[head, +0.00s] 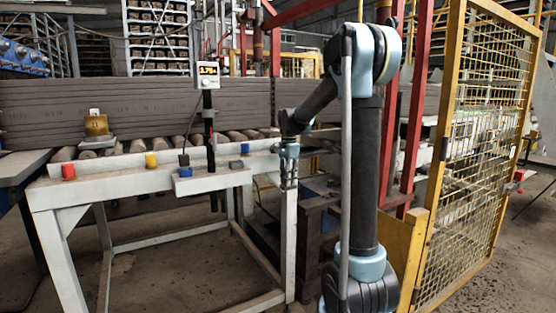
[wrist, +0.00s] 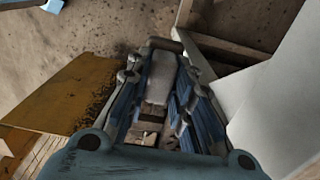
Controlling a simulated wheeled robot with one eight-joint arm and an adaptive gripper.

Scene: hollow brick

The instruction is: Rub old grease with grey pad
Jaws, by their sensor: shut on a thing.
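My gripper (head: 289,180) points down beside the right end of the pale steel frame in the head view. In the wrist view my gripper (wrist: 165,60) has its blue-grey fingers closed around a grey piece, which looks like the grey pad (wrist: 158,80); the fingers partly hide it. A yellow-brown panel (wrist: 65,95) lies left of the fingers in the wrist view. Dark speckles, which look like the old grease (wrist: 103,88), mark its right part near the fingers. I cannot tell whether the pad touches it. No grease stands out in the head view.
A roller conveyor (head: 130,148) carries long grey slabs (head: 60,110) behind the pale frame (head: 120,185). Red, yellow and blue small pieces sit along its front. A yellow mesh guard (head: 475,150) stands at right. A pale panel (wrist: 280,100) fills the right of the wrist view.

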